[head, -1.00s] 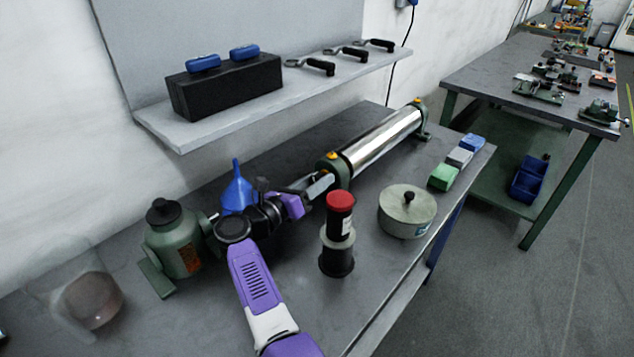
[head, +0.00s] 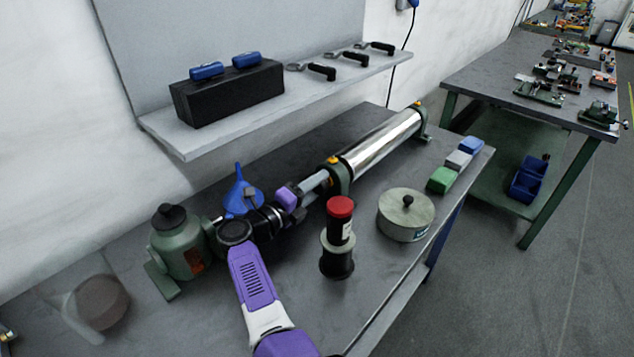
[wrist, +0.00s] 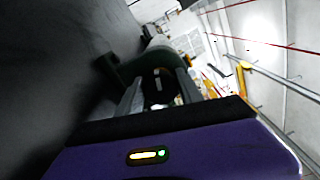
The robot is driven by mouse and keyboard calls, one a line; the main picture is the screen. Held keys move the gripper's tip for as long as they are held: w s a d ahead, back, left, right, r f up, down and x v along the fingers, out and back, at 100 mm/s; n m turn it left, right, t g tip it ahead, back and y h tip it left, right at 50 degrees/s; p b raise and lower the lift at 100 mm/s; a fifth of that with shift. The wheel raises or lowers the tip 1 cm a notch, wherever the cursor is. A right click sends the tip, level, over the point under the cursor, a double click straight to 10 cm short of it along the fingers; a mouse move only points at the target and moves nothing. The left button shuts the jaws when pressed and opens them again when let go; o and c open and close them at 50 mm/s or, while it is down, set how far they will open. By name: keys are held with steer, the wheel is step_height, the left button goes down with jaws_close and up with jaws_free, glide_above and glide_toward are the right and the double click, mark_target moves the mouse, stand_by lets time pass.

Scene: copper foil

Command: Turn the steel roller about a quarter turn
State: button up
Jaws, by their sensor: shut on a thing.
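The steel roller (head: 383,143) is a long shiny cylinder lying between two green end stands on the workbench. The nearer stand (head: 338,173) has an orange knob on top. My gripper (head: 324,179) is at the roller's near end, its grey fingers reaching to the near stand. In the wrist view my gripper (wrist: 160,80) has one finger on each side of a dark end part with a pale mark, and it is shut on that end. The exact contact is too dark and small to make out. The stand hides the shaft beyond the fingertips in the head view.
Coloured blocks (head: 457,160) lie right. A shelf (head: 290,95) overhangs behind.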

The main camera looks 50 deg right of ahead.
steer(key=shift+n, duration=0.8)
steer(key=shift+p, duration=0.3)
steer(key=o, duration=1.3)
steer(key=shift+a, duration=0.1)
steer(key=shift+s+a+b, duration=0.1)
steer(key=shift+a+b, duration=0.6)
steer(key=shift+a, duration=3.15)
